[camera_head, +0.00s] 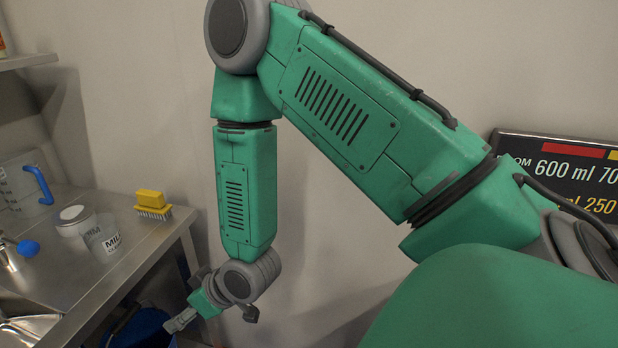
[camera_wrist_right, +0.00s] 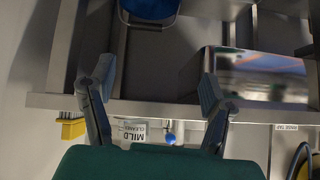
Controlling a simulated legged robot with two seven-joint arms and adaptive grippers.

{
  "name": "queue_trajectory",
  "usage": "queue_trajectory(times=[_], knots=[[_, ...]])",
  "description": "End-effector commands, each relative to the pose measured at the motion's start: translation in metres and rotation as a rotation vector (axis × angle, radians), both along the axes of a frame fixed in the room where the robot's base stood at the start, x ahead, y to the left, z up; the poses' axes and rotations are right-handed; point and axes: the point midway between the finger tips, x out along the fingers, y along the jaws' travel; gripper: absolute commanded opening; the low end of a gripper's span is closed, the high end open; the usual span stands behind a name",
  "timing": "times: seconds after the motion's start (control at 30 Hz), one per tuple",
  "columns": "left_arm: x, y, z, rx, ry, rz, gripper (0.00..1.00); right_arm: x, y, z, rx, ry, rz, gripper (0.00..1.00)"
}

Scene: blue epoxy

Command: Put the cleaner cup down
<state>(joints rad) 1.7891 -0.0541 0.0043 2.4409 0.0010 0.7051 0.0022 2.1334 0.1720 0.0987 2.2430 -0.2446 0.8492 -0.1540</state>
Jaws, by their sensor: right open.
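The cleaner cup (camera_head: 103,240), a clear cup with a MILD label, stands upright on the metal counter in the head view. Its label also shows in the right wrist view (camera_wrist_right: 134,131), beyond the base of my fingers. My right gripper (camera_head: 190,308) hangs low beside the counter's right edge, apart from the cup. In the right wrist view my right gripper (camera_wrist_right: 157,75) has its two fingers spread wide with nothing between them. My left gripper is in neither view.
A white-lidded container (camera_head: 74,219) stands close beside the cup. A yellow brush (camera_head: 152,205) lies near the counter's back edge. A jug with a blue handle (camera_head: 38,186) and a blue knob (camera_head: 28,248) are at left. A blue bin (camera_head: 145,328) is below the counter.

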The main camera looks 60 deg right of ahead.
Motion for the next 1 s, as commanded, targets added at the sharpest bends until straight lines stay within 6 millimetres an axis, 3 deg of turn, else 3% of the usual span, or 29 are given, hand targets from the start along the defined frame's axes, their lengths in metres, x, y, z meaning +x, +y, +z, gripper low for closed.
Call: queue_trajectory(times=[0.03,0.1,0.2,0.3,0.4,0.53,0.8,0.87,1.0], knots=[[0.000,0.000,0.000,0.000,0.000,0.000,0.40,-0.042,-0.003,-0.037,-0.024,0.128,-0.015,0.71],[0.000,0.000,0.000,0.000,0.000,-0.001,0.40,-0.096,-0.010,-0.074,-0.058,0.283,-0.050,0.71],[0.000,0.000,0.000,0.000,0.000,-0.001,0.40,-0.168,-0.022,-0.108,-0.112,0.473,-0.098,0.71],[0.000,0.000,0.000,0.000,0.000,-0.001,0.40,-0.224,-0.033,-0.125,-0.161,0.613,-0.138,0.71],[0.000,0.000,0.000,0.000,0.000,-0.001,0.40,-0.258,-0.041,-0.131,-0.195,0.693,-0.164,0.71],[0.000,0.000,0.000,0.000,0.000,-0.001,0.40,-0.271,-0.044,-0.133,-0.209,0.727,-0.177,0.71],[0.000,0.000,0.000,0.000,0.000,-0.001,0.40,-0.270,-0.044,-0.133,-0.207,0.724,-0.177,0.71],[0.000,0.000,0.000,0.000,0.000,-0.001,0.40,-0.270,-0.044,-0.133,-0.208,0.724,-0.177,0.79],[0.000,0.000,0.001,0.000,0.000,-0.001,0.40,-0.269,-0.044,-0.132,-0.207,0.723,-0.176,0.79]])
